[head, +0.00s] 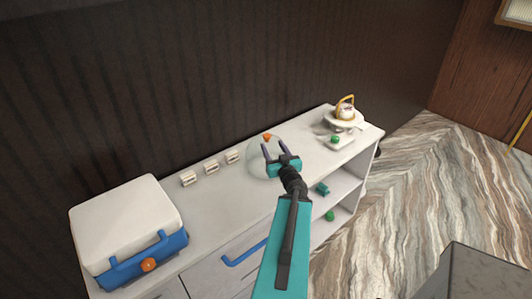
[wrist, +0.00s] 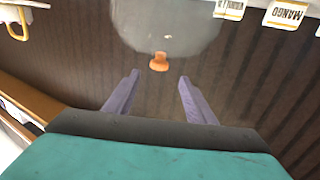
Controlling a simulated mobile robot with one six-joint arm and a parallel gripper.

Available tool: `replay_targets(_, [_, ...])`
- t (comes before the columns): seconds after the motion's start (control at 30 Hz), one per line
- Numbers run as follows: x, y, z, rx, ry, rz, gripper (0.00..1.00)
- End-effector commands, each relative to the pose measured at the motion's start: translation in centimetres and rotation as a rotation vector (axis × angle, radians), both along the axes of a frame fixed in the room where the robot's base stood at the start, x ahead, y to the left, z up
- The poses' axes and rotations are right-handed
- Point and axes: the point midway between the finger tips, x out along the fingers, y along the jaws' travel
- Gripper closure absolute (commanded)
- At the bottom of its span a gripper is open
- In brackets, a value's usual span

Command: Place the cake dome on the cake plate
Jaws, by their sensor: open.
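The clear cake dome (head: 254,162) with an orange knob (head: 267,137) stands on the counter near its middle. In the wrist view the dome (wrist: 165,28) is at the top, and its knob (wrist: 158,63) lies just past the fingertips, roughly between their lines. My gripper (head: 274,147) is open and empty in front of the dome; its two fingers also show in the wrist view (wrist: 158,77). A white raised stand (head: 331,121), which looks like the cake plate, is at the counter's far right end, with a gold-handled item (head: 345,108) on it.
A white and blue box (head: 125,225) stands at the left. Three small label cards (head: 211,167) line the wall side of the counter. A small white item with a green knob (head: 335,139) sits in front of the stand. Open shelves (head: 335,190) are below; the wall is close behind.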

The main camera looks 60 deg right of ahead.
Motion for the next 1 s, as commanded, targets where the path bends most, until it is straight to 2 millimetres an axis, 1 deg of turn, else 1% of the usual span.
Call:
replay_targets(0.03, [0.1, -0.1, -0.3, -0.002, -0.001, 0.001, 0.50])
replay_targets(0.2, [0.4, -0.3, -0.3, -0.001, 0.001, 0.003, 0.50])
replay_targets(1.0, [1.6, -1.2, -0.2, -0.003, -0.002, 0.001, 0.50])
